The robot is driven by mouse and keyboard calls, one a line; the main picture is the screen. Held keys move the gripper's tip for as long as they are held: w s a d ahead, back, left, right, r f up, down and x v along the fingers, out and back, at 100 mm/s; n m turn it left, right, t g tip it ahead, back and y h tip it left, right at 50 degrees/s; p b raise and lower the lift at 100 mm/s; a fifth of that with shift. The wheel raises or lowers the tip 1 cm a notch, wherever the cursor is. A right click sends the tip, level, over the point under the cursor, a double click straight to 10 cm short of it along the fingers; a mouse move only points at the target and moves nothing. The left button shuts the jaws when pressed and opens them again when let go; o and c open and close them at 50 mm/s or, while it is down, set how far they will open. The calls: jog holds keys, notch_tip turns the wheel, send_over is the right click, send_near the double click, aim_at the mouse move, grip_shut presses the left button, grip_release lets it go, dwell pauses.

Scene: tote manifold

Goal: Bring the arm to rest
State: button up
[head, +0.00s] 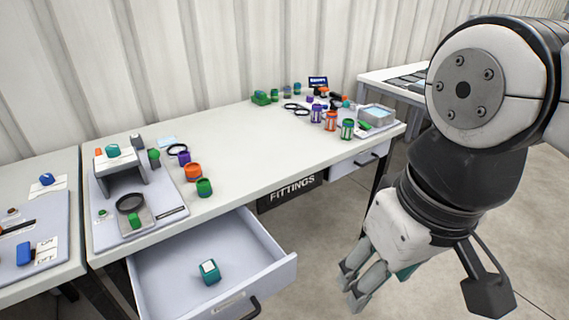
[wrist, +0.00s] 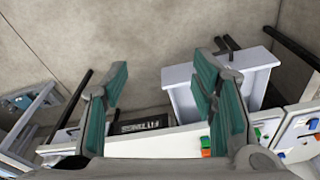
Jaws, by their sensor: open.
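My gripper (head: 362,283) hangs at the lower right in the head view, over the floor and apart from the workbench. My gripper is open and empty. My arm is bent, with the gripper pointing down and to the left in the head view.
The workbench (head: 262,135) carries several green, orange and purple fittings. A drawer (head: 283,268) stands pulled out, with a teal block (head: 209,272) inside. A black bin marked FITTINGS (head: 290,193) is under the bench. Open floor (head: 325,225) lies between drawer and gripper.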

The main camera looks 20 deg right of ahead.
notch_tip(320, 180, up, 13)
jog(key=t+p, duration=0.2)
jog(key=p, duration=0.9)
jog(key=shift+d+p, duration=0.2)
jog(key=shift+p, duration=0.15)
jog(key=shift+w+r, duration=0.1)
